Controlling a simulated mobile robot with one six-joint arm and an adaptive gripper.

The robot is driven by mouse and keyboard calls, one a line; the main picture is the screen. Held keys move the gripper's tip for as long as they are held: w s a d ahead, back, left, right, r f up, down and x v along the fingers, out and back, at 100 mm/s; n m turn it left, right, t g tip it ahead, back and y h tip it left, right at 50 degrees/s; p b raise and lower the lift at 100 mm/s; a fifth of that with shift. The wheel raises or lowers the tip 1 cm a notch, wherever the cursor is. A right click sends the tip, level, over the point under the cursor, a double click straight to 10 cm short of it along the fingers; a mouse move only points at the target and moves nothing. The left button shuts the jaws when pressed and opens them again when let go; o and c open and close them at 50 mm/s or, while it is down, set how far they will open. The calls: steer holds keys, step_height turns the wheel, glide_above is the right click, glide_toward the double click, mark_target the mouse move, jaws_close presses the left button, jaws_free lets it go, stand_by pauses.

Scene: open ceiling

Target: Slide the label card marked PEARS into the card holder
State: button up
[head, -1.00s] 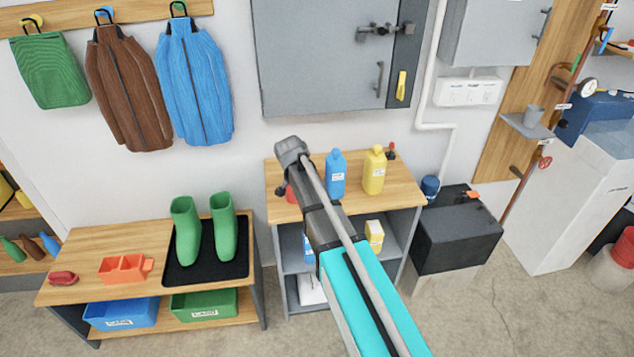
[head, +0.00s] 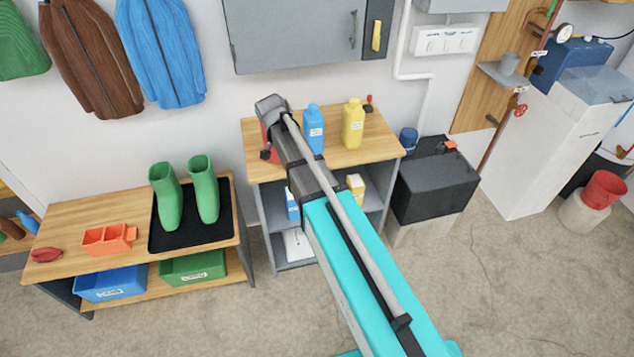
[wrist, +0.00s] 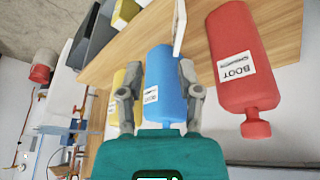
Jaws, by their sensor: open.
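My gripper (wrist: 157,72) is open in the wrist view, its two fingers spread on either side of the blue bottle (wrist: 165,85) in the picture. I cannot tell how far apart the bottle and fingers are. A thin pale upright piece (wrist: 180,28) stands on the wood just beyond the right finger, seen nearly edge-on; I cannot tell whether it is the card or the holder. No PEARS lettering is readable. In the head view my arm reaches over the small wooden-topped shelf unit (head: 350,150) and hides part of its top.
A red bottle marked BOOT (wrist: 238,60) stands close right of my gripper in the wrist view. A yellow bottle (head: 353,123) stands right of the blue one. The wall cabinet (head: 290,35) hangs above. A bench with green boots (head: 205,190) is at left.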

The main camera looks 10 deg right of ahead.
steer(key=s+d+n+g+y, duration=0.1)
steer(key=s+n, duration=0.3)
steer(key=s, duration=0.7)
steer(key=s+d+f+n+g+y, duration=0.1)
steer(key=s+d+n, duration=0.3)
steer(key=s, duration=0.8)
steer(key=shift+s+d+g+y, duration=0.15)
steer(key=shift+g+y, duration=0.25)
steer(key=shift+o, duration=0.5)
